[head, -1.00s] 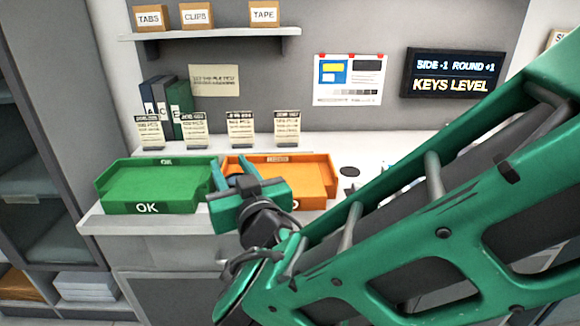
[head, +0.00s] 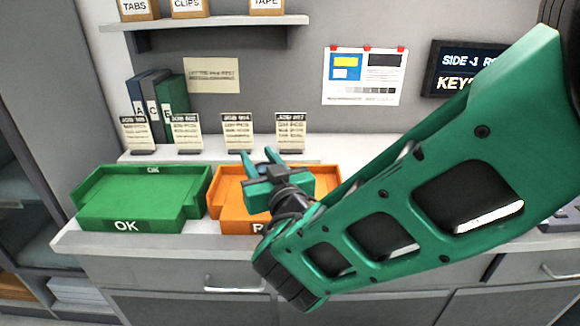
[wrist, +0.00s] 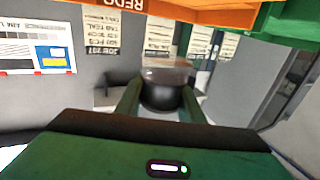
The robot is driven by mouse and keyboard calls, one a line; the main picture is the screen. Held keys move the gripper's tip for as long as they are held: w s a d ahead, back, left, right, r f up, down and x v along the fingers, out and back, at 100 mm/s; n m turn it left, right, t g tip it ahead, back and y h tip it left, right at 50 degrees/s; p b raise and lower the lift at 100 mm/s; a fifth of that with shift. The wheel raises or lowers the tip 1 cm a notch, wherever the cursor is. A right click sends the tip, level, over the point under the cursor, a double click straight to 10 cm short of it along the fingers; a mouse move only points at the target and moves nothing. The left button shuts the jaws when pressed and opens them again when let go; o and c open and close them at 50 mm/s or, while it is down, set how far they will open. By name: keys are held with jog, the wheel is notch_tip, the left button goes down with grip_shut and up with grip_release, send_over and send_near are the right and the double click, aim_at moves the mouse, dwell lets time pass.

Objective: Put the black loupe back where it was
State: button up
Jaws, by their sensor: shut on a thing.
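The black loupe (wrist: 160,94), dark with a clear band, sits between the two fingers of my gripper (wrist: 160,100) in the wrist view. My gripper is shut on it. In the head view my gripper (head: 262,162) is raised in front of the orange tray (head: 232,190), with the back ledge behind it. The loupe is hard to make out there, a small dark patch between the fingers at most. My arm hides the counter to the right of the orange tray.
A green OK tray (head: 125,212) stands left of the orange one. Several job cards (head: 237,130) stand on the back ledge, with binders (head: 160,100) behind. A shelf with boxes (head: 210,27) hangs above. A sign screen (head: 455,65) is at the right.

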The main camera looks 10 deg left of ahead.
jog(key=w+f, duration=0.2)
jog(key=w, duration=0.1)
jog(key=w+d+f, duration=0.1)
jog(key=w, duration=0.1)
jog(key=shift+f, duration=2.05)
jog(key=shift+f, duration=0.1)
jog(key=o, duration=1.1)
jog(key=shift+a, duration=0.1)
